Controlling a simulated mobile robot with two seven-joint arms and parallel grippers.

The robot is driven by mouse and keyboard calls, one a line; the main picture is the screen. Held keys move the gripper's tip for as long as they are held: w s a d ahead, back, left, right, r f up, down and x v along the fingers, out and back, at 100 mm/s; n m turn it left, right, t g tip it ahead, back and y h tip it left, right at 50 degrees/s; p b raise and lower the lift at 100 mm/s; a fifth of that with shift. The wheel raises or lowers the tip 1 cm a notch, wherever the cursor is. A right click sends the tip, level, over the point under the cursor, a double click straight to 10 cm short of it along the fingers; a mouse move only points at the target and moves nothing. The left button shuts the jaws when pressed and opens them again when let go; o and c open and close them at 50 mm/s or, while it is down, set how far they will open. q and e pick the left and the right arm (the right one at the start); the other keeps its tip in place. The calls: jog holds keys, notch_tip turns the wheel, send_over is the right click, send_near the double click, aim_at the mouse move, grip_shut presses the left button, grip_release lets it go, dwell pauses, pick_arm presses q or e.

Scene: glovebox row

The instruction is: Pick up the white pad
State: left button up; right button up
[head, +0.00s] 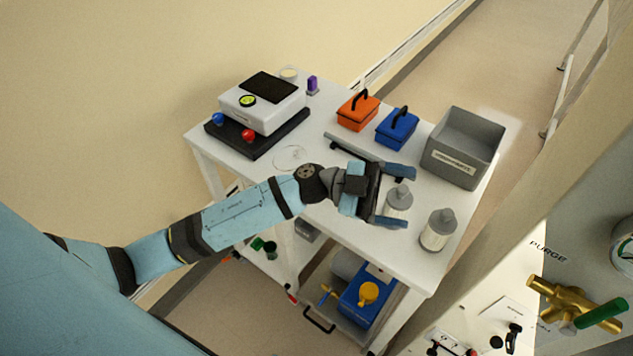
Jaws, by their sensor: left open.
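No white pad stands out clearly in the head view. A pale, flat round thing (290,157) lies on the white table, left of my left gripper; I cannot tell whether it is the pad or a clear dish. My left gripper (404,197) is open over the right half of the table, its blue fingers pointing right. A white bottle with a grey top (397,203) shows between the fingers; I cannot tell whether it is below them or level with them. My right gripper is not in view.
The white table (325,215) holds a white instrument (262,104) on a black base, an orange case (357,112), a blue case (397,128), a grey bin (463,147) and a second bottle (438,231). A brass valve (562,304) is at the right.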

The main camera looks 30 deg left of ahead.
pick_arm(q)
jog(key=w+a+f+m+g+y+b, duration=0.35)
jog(key=a+f+g+y, duration=0.25)
jog(key=y, duration=0.4)
jog(key=w+a+r+n+t+y+b, duration=0.1)
jog(key=w+a+n+t+y+b, duration=0.15)
jog(key=w+a+y, duration=0.4)
jog(key=w+a+r+n+t+y+b, duration=0.1)
jog(key=a+n+y, duration=0.3)
jog(key=a, duration=0.6)
jog(key=f, duration=0.7)
jog(key=shift+s+d+f, duration=0.15)
jog(key=shift+d+f, duration=0.05)
jog(key=shift+w+d+f+p, duration=0.1)
jog(key=shift+w+f+p, duration=0.1)
jog(key=shift+f, duration=1.15)
jog(key=shift+w+d+f+p, duration=0.1)
jog(key=shift+w+f+p, duration=0.1)
jog(key=shift+f, duration=1.15)
jog(key=shift+s, duration=0.1)
jog(key=c, duration=0.8)
